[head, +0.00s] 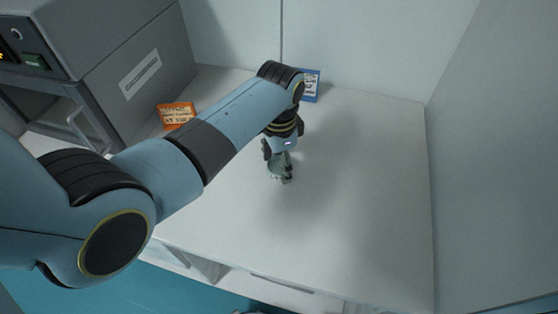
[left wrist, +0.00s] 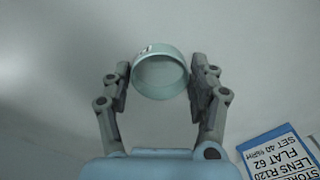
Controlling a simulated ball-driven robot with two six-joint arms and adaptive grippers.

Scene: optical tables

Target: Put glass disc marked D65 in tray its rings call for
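A pale green, round glass disc (left wrist: 160,75) with a thick rim sits between the two fingers of my left gripper (left wrist: 160,82). A small marking shows on its rim, too small to read. In the head view my left gripper (head: 278,168) points down over the middle of the white table, with the disc (head: 275,172) partly hidden by the fingers. I cannot tell whether the disc touches the table. No tray is clearly visible. My right gripper is not in view.
A blue-edged card (head: 311,85) stands at the back; in the left wrist view the card (left wrist: 283,155) reads STORE, LENS R120, FLAT 62, SET 40 %RH. An orange card (head: 177,115) stands beside a grey instrument box (head: 130,70). The table (head: 370,190) is clear at right and front.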

